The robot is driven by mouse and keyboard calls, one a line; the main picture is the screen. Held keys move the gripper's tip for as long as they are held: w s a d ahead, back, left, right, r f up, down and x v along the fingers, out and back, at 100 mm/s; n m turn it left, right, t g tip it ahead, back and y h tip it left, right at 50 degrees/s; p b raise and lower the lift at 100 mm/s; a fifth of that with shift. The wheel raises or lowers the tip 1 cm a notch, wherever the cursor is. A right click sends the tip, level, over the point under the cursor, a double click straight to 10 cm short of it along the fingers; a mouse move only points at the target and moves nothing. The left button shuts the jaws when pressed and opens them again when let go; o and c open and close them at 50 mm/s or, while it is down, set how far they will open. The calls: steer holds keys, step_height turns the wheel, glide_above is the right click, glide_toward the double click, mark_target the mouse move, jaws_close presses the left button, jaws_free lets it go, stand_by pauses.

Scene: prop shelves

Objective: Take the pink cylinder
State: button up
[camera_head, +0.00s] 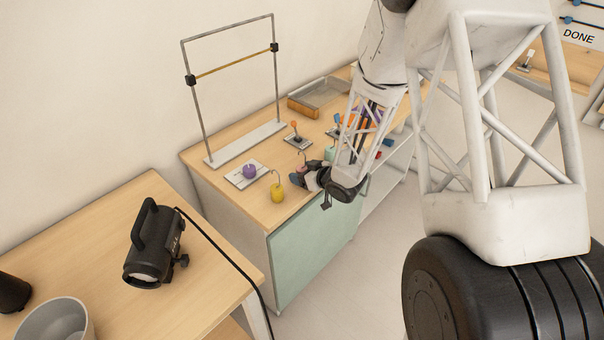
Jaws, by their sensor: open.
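A small dull-pink piece with a thin hook on top, which looks like the pink cylinder (300,171), stands on the wooden top of the shelf unit. It is partly hidden by the dark jaws of my gripper (316,183). My gripper is open, just right of the pink piece and close to the front edge of the top. I cannot tell from this view whether the jaws touch it or lie around it.
A yellow hooked weight (278,193) and a purple one (249,171) stand left of my gripper. A teal piece (330,154) stands behind it. A metal frame (240,146) and a tray (320,93) are farther back. A black lamp (155,245) is on the near table.

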mark_target(303, 170)
steer(key=shift+w+a, duration=0.15)
stand_by(0.5)
steer(key=c, duration=1)
steer(key=shift+r, duration=0.75)
steer(key=shift+s+r, duration=0.25)
steer(key=shift+r, duration=0.25)
steer(key=shift+s+r, duration=0.25)
steer(key=shift+r, duration=0.25)
steer(key=s+d+r, duration=0.1)
steer(key=s+d, duration=0.2)
steer(key=s, duration=1.1)
steer(key=shift+s+r, duration=0.2)
steer(key=shift+s, duration=0.15)
